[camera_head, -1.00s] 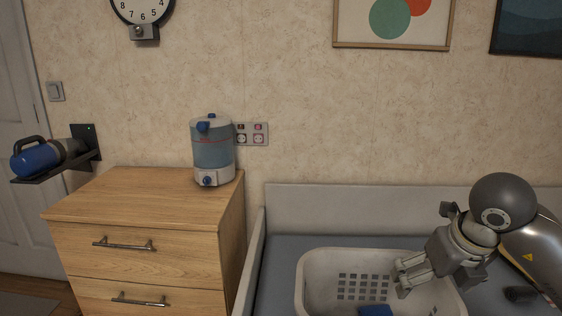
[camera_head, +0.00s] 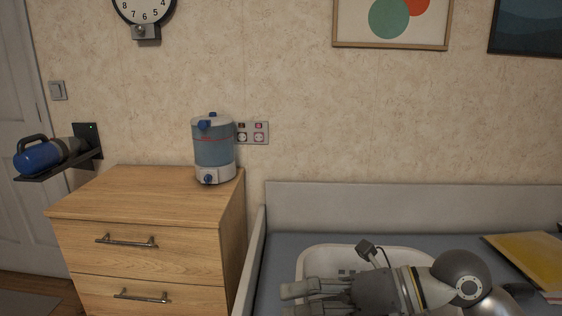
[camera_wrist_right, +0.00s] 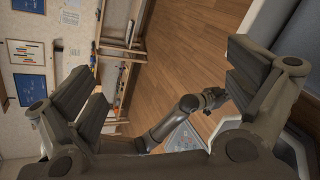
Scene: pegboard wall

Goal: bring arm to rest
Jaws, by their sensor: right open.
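My right gripper (camera_head: 288,300) comes in from the right in the head view, over the white basket (camera_head: 405,250). Its fingers point left and are apart. The wrist view shows the open jaws (camera_wrist_right: 165,95) with nothing between them. The arm and gripper hide most of the basket and its contents. The wrist view also shows another arm, which looks like my left, with its small gripper (camera_wrist_right: 213,97) over the floor; I cannot tell its jaw state. No left arm shows in the head view.
The basket stands on a grey-blue surface with a raised pale rim (camera_head: 400,208). A yellow flat item (camera_head: 528,262) lies at the right. A wooden drawer cabinet (camera_head: 150,195) carries a water dispenser (camera_head: 214,148). A blue flask (camera_head: 40,158) lies on a wall shelf at the left.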

